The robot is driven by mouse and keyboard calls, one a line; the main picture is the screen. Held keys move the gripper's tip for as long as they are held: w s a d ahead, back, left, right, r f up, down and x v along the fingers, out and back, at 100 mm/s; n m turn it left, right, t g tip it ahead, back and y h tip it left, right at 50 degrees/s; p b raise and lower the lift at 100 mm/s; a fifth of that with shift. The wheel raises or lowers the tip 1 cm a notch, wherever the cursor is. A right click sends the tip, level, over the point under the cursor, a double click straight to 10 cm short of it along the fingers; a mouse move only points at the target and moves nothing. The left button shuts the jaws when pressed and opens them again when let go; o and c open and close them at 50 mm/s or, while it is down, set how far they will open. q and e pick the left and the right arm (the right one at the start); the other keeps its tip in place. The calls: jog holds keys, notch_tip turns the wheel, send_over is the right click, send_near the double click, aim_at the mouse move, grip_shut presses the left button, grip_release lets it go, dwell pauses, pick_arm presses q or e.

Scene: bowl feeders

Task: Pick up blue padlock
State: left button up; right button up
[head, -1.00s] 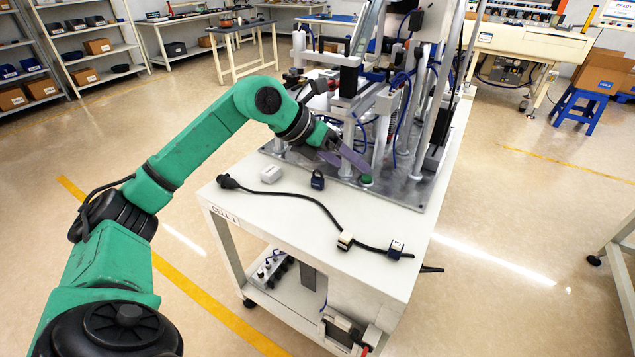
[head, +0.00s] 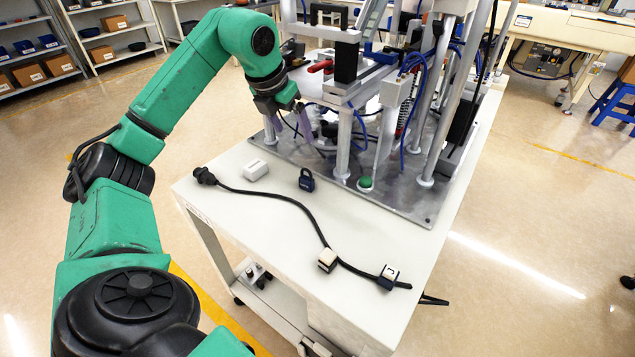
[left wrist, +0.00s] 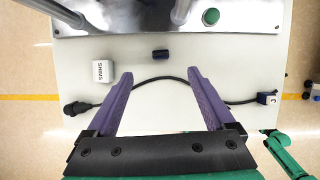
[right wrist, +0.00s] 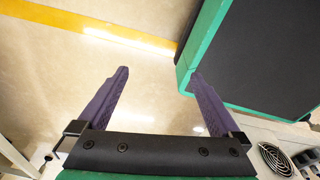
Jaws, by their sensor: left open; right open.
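The blue padlock (head: 306,181) stands on the white bench top, just in front of the metal base plate. In the left wrist view the padlock (left wrist: 160,54) shows small and dark, beyond my fingertips and nearly centred between them. My left gripper (head: 290,122) is above the bench and behind the padlock in the head view, pointing down.
A white box (head: 255,170) lies left of the padlock. A black cable (head: 295,204) runs in front of it, with a cream block (head: 327,260) and a dark-blue clip (head: 388,277). The metal fixture (head: 345,140) with posts and a green button (head: 365,183) stands behind.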

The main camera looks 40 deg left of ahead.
aim_at(306, 178)
pick_arm(q)
jog(key=b+x, duration=0.1)
jog(key=x, duration=0.5)
jog(key=s+b+x, duration=0.1)
jog(key=b+x, duration=0.1)
jog(key=x, duration=0.4)
jog(key=s+f+b+x, duration=0.1)
jog(key=x, duration=0.6)
jog(key=shift+b, duration=0.3)
jog(key=shift+s, duration=0.1)
grip_shut()
pick_arm(e)
notch_tip(306, 178, down, 6)
jog(key=s, duration=0.1)
